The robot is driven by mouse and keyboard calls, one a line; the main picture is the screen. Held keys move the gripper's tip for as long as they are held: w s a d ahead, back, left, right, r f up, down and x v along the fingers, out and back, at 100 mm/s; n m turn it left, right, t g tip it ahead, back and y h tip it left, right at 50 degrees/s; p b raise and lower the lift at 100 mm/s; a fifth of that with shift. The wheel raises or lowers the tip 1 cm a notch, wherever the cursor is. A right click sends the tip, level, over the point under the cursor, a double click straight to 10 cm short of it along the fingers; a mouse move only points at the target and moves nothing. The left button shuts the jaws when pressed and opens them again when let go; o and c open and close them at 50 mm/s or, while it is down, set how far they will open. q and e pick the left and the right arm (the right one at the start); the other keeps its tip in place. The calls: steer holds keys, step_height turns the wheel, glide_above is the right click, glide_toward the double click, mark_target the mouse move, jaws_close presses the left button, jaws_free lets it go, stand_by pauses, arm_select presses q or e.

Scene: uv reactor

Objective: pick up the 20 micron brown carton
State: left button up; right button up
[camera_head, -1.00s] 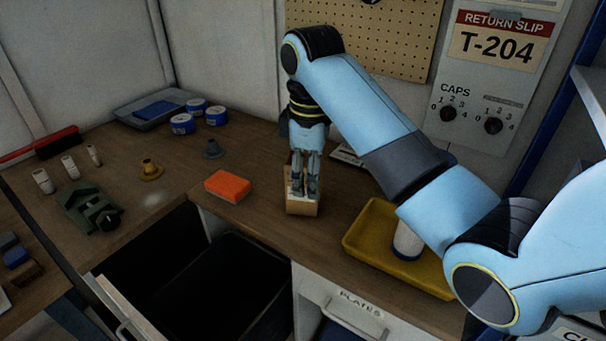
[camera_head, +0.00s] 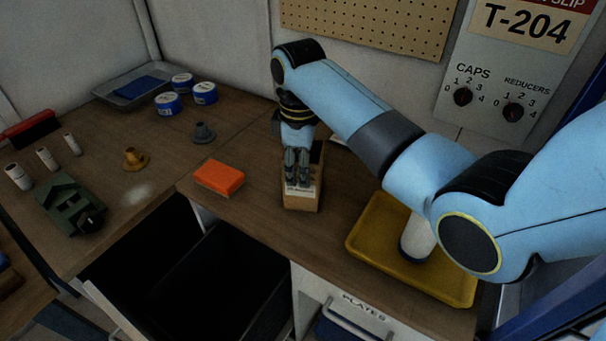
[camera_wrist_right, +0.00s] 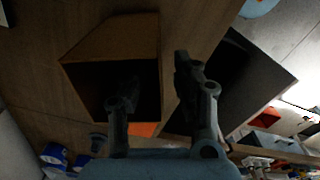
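A light brown box-shaped carton (camera_head: 301,203) stands on the bench in the head view, with a pale label strip near its top. The label is too small to read. My right gripper (camera_head: 298,184) points down at the carton's top, and its fingers cover part of it. In the right wrist view the brown carton (camera_wrist_right: 118,38) shows a dark, open-looking face. My right gripper (camera_wrist_right: 157,88) has its fingers apart there, one overlapping the dark face and one just right of the carton. I cannot tell whether they touch it. My left gripper is not in view.
An orange block (camera_head: 219,177) lies left of the carton. A yellow tray (camera_head: 440,279) holding a white cylinder (camera_head: 416,240) is to the right. An open dark drawer (camera_head: 215,280) lies below the front edge. A green device (camera_head: 72,206) and blue-white tubs (camera_head: 168,103) are farther left.

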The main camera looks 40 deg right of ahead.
step_height(320, 180, down, 2)
steer(key=shift+f, duration=0.2)
steer(key=shift+c, duration=1.1)
jaws_close()
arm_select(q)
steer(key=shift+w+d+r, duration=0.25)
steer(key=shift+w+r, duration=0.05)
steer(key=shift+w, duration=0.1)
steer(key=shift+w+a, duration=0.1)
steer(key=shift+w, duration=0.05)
arm_select(e)
steer(key=shift+r, duration=0.15)
